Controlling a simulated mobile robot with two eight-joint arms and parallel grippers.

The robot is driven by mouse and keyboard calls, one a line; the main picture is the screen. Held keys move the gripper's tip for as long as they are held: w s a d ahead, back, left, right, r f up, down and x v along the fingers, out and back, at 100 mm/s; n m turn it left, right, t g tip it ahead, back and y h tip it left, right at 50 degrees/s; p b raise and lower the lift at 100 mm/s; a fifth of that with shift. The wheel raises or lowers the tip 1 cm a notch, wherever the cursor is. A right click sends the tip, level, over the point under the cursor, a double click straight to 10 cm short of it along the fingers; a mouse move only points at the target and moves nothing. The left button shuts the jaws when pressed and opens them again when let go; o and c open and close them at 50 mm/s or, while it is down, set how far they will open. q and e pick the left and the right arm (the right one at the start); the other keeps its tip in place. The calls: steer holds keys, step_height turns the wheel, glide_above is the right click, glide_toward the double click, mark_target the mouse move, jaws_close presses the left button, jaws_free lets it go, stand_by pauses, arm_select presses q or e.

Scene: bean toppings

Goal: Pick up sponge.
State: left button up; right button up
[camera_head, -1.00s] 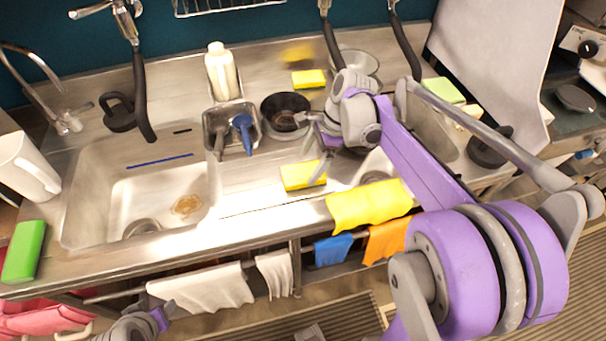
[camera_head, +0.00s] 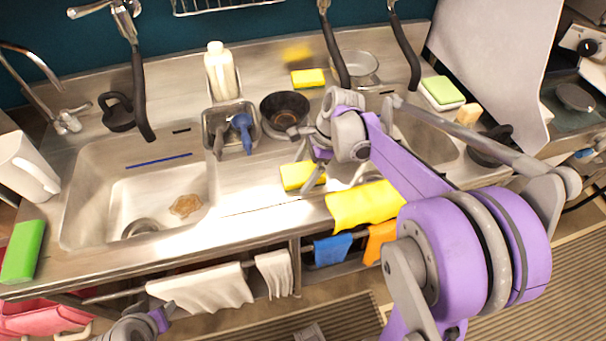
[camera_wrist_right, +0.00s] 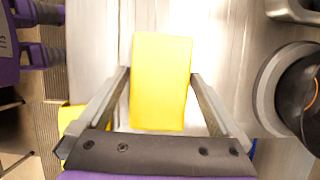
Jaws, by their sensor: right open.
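A yellow sponge (camera_head: 297,176) lies on the steel counter between the two sink basins, near the front edge. My right gripper (camera_head: 312,172) is over it, partly covering its right end. In the right wrist view the sponge (camera_wrist_right: 161,80) lies between the two open fingers (camera_wrist_right: 160,88), with a narrow gap beside them. I cannot tell whether the fingers reach down to its height. My left gripper (camera_head: 160,318) shows only in part at the lower left, away from the counter; its jaw state is unclear.
A black pan (camera_head: 284,108) and a metal caddy (camera_head: 231,128) stand behind the sponge. Another yellow sponge (camera_head: 308,78) lies at the back, and a green sponge (camera_head: 22,252) at the front left. A yellow cloth (camera_head: 364,205) hangs over the front edge. The left basin (camera_head: 150,195) is mostly empty.

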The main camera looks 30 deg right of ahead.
mark_target(303, 171)
steer(key=c, duration=1.2)
steer(key=shift+o, duration=0.2)
step_height(303, 171, up, 10)
steer(key=shift+r+p, duration=0.2)
steer(key=shift+p, duration=0.25)
